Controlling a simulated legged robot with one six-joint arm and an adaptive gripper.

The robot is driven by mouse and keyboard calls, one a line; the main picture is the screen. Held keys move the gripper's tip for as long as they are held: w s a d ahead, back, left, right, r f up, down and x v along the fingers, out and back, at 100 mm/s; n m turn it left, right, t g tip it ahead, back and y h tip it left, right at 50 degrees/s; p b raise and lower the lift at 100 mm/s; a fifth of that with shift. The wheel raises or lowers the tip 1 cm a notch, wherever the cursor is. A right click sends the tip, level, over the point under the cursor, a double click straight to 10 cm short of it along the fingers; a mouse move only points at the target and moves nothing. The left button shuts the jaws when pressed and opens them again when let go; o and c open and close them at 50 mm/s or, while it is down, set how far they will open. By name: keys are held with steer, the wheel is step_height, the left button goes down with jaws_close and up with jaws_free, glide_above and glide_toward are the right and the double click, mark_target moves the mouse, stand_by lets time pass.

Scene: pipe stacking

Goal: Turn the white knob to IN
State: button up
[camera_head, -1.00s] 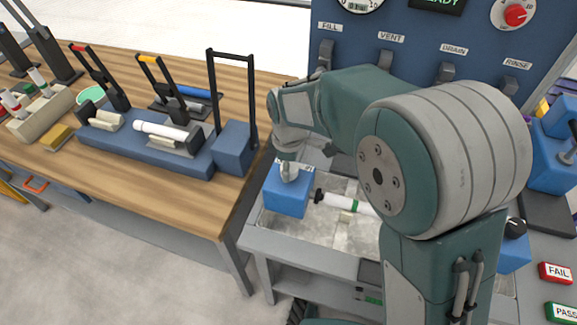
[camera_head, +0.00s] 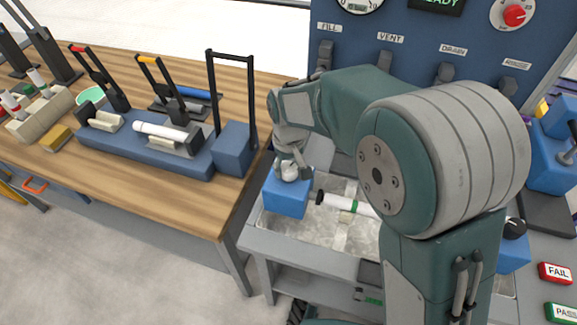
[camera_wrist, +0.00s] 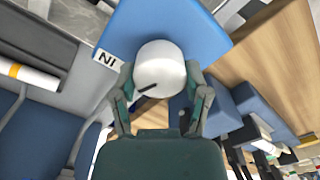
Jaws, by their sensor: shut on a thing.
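The white knob (camera_head: 289,173) sits on top of a blue block (camera_head: 287,198) at the left end of a grey basin. My gripper (camera_wrist: 160,78) is shut on the white knob (camera_wrist: 160,62), one finger on each side. In the wrist view a dark pointer line on the knob points to the lower left. The IN label (camera_wrist: 107,62) is on the blue top, left of the knob, and the pointer does not aim squarely at it. In the head view my gripper (camera_head: 290,160) comes down from above and partly hides the knob.
A white pipe with a green band (camera_head: 345,204) lies right of the blue block in the basin (camera_head: 300,230). A wooden bench (camera_head: 150,195) with clamps and pipes stands to the left. A blue panel (camera_head: 400,60) rises behind; FAIL (camera_head: 557,272) and PASS buttons are at right.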

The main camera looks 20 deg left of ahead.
mark_target(289, 165)
steer(key=m, duration=0.5)
steer(key=shift+w+m, duration=0.1)
steer(key=shift+m, duration=0.2)
steer(key=m, duration=0.5)
steer(key=shift+d+m, duration=0.1)
steer(key=shift+m, duration=0.2)
steer(key=o, duration=1.1)
steer(key=shift+o, duration=0.2)
step_height(289, 165, up, 12)
